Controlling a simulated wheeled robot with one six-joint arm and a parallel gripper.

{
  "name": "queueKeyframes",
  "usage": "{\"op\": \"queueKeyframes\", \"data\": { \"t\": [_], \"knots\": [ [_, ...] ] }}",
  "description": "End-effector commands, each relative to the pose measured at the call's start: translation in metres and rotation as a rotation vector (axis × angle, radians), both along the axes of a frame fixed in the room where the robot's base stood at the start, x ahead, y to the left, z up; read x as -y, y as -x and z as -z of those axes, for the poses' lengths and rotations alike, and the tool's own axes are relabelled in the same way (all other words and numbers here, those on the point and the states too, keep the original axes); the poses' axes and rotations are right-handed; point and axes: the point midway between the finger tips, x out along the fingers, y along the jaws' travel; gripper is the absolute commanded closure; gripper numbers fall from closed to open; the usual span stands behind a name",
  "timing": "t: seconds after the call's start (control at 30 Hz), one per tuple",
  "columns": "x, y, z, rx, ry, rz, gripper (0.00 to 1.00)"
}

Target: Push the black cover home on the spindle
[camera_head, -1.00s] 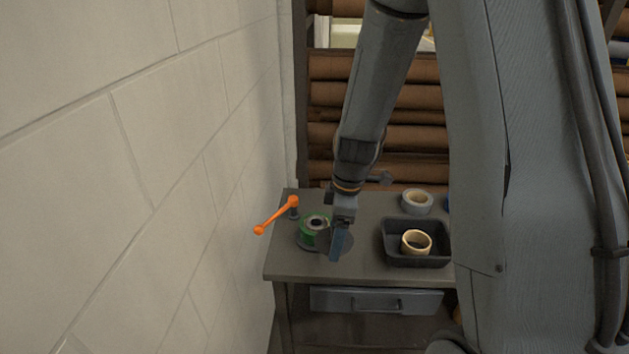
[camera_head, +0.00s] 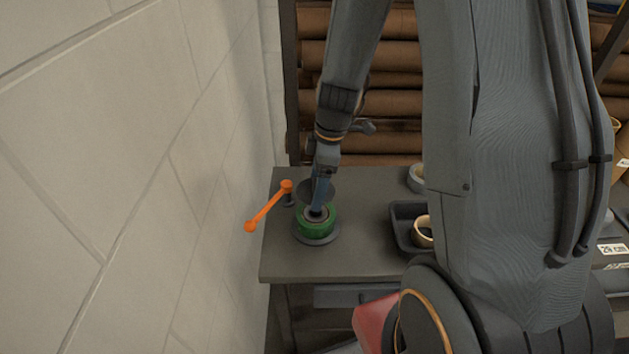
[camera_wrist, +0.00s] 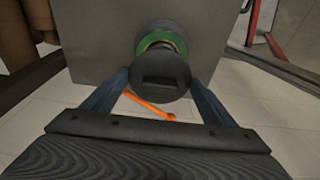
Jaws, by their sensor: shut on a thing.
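The black cover (camera_wrist: 163,72) is a dark round disc with a slot-like grip on its face. My gripper (camera_wrist: 160,88) is shut on it, with one finger at each side in the wrist view. In the head view my gripper (camera_head: 321,200) is above the far side of the green roll (camera_head: 317,226), and the cover (camera_head: 308,191) looks tilted there. The roll sits around the spindle (camera_head: 316,213) on a round grey base. The green roll also shows behind the cover in the wrist view (camera_wrist: 150,39). I cannot tell whether cover and spindle touch.
An orange crank handle (camera_head: 267,206) stands close left of the roll, near the wall. A dark tray (camera_head: 402,238) with a cream tape roll (camera_head: 422,232) is at the right, partly behind my arm. The grey bench top (camera_head: 350,255) is clear in front.

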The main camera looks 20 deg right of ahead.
Motion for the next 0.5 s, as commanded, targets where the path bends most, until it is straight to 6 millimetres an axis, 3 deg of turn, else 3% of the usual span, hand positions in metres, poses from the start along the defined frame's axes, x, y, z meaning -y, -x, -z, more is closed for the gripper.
{"op": "queueKeyframes", "data": {
  "t": [0.5],
  "knots": [
    [-0.002,0.000,0.048,-0.001,0.000,-0.002,0.43]
  ]
}}
